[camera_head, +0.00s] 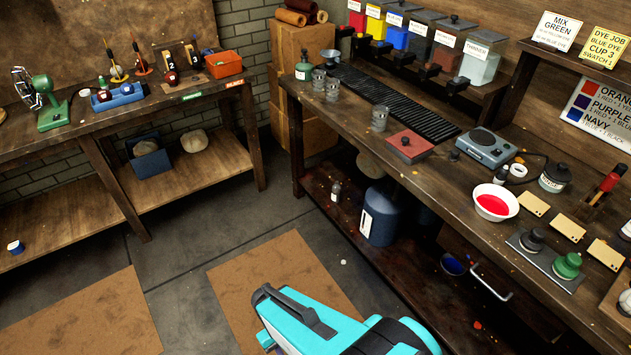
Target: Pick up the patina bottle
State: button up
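No label that reads patina is legible, so I cannot tell for sure which bottle is the patina bottle. A green bottle with a dark cap (303,70) stands upright at the far left end of the right workbench (345,125). A small dark bottle with a pale label (336,191) stands on that bench's lower shelf. A turquoise and black part of my arm shows at the bottom middle, apart from all of these. My gripper's fingertips are not visible.
A red-filled white bowl (495,203) and grey scale (486,147) crowd the right bench. Dye bins (430,45) line its back. The floor between the benches (195,235) is mostly clear.

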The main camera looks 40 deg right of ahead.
aim_at(337, 187)
jog(key=u, duration=0.5)
jog(key=i, duration=2.45)
jog(key=z, duration=0.7)
jog(key=i, duration=0.55)
jog(key=z, duration=0.8)
jog(key=i, duration=0.5)
jog(key=z, duration=0.3)
